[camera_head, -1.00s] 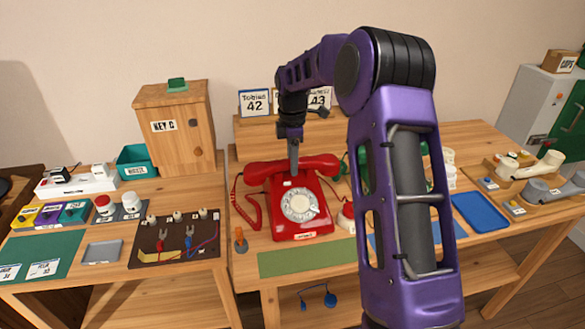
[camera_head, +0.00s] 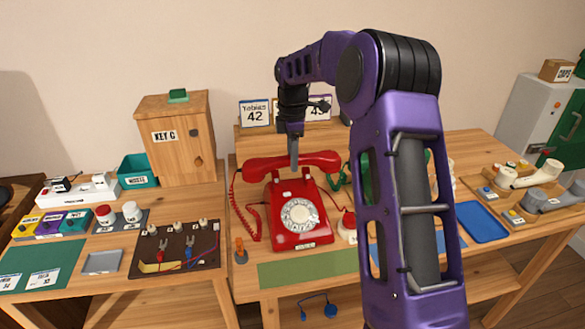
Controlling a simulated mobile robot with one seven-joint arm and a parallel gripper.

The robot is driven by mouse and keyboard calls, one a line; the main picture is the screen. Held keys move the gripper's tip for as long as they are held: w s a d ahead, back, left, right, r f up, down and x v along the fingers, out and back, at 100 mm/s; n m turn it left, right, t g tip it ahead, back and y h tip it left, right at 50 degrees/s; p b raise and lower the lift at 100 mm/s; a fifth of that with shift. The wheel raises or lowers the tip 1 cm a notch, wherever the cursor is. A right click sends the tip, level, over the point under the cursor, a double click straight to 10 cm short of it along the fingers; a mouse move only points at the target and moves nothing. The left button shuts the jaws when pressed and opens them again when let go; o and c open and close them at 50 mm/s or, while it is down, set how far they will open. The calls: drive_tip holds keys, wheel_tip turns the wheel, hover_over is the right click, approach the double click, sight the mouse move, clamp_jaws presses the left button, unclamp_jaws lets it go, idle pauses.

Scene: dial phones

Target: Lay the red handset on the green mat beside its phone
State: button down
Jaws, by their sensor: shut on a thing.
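The red phone (camera_head: 297,215) stands on the table at the middle of the head view, with a pale dial on its front. The red handset (camera_head: 265,167) lies crosswise at the top of the phone, and appears slightly raised from it. A coiled red cord hangs from its left end. My gripper (camera_head: 294,166) reaches down from above and is shut on the handset near its middle. The green mat (camera_head: 300,268) lies flat and empty along the table's front edge, in front of the phone.
An orange peg-like object (camera_head: 240,250) stands left of the mat. A small white and red item (camera_head: 347,228) is right of the phone. My arm hides part of a green phone behind. A wiring board (camera_head: 175,248) lies on the left table. A blue tray (camera_head: 482,221) lies right.

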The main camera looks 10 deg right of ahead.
wheel_tip(320, 180, up, 5)
drive_tip(key=shift+f+p, duration=0.15)
drive_tip(key=shift+p, duration=0.2)
drive_tip(key=shift+s+r, duration=0.15)
drive_tip(key=shift+r, duration=0.2)
drive_tip(key=s+f, duration=0.4)
drive_tip(key=s, duration=0.6)
drive_tip(key=s+f, duration=0.4)
drive_tip(key=s, duration=0.7)
drive_tip(key=f, duration=0.2)
drive_tip(key=f+b, duration=0.1)
drive_tip(key=d+f+b, duration=0.1)
drive_tip(key=f, duration=0.1)
drive_tip(key=shift+f, duration=0.35)
drive_tip(key=shift+f+b, duration=0.55)
drive_tip(key=shift+f, duration=1.65)
drive_tip(key=shift+f, duration=0.15)
drive_tip(key=c, duration=0.5)
unclamp_jaws()
